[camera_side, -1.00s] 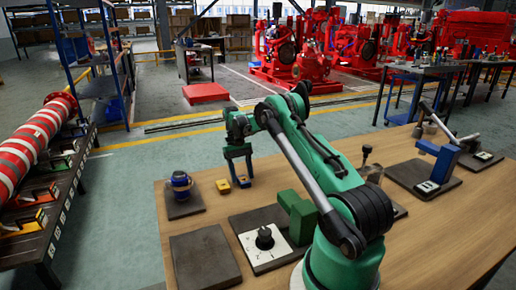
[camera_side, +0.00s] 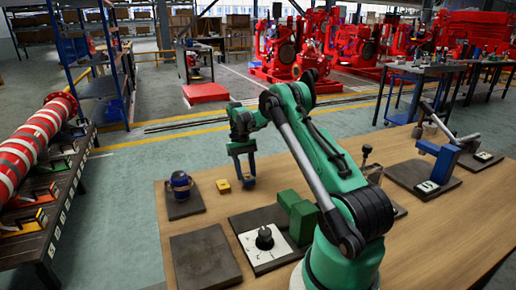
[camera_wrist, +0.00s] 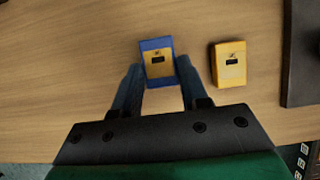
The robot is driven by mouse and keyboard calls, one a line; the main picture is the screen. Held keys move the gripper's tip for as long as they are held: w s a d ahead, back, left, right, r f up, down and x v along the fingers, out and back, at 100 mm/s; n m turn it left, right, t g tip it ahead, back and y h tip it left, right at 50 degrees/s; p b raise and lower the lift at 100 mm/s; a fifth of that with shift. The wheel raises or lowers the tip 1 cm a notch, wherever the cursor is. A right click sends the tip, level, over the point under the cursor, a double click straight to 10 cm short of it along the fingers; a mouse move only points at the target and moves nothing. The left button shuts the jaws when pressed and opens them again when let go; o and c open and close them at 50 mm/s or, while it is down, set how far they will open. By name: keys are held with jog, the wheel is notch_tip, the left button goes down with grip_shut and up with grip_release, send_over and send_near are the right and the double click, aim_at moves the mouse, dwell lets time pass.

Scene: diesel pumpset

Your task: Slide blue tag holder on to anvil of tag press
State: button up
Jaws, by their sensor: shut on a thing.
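The blue tag holder (camera_wrist: 143,47) has a blue rim around a yellow face with a small dark label. In the wrist view it lies between the fingertips of my gripper (camera_wrist: 157,78), which is shut on it. In the side view my gripper (camera_side: 244,180) points down close to the wooden table top; the fingers mostly hide the holder there, and I cannot tell whether it touches the table. A blue press-like fixture (camera_side: 440,160) stands on a dark mat at the right, with a white plate at its foot. I cannot tell for certain that it is the tag press.
A loose yellow block (camera_wrist: 228,65) lies just right of the holder in the wrist view. A blue cylindrical object (camera_side: 181,185) stands on a dark mat. A dial plate (camera_side: 262,250), green block (camera_side: 296,215) and empty dark mat (camera_side: 205,258) are nearer. Bare wood lies between stations.

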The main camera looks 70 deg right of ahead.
jog(key=s+a+r, duration=0.1)
jog(key=s, duration=0.1)
jog(key=s+a+r, duration=0.1)
jog(key=s, duration=0.2)
jog(key=s+a+r, duration=0.1)
jog(key=s, duration=0.1)
jog(key=shift+s+a+r, duration=0.15)
jog(key=shift+s+a, duration=0.2)
jog(key=shift+a, duration=0.05)
jog(key=shift+s+a+x, duration=0.15)
jog(key=shift+x, duration=0.8)
jog(key=shift+s+a+x, duration=0.1)
jog(key=shift+x, duration=0.85)
jog(key=shift+s+a+r, duration=0.1)
jog(key=shift+s+a, duration=2.1)
jog(key=shift+a, duration=0.05)
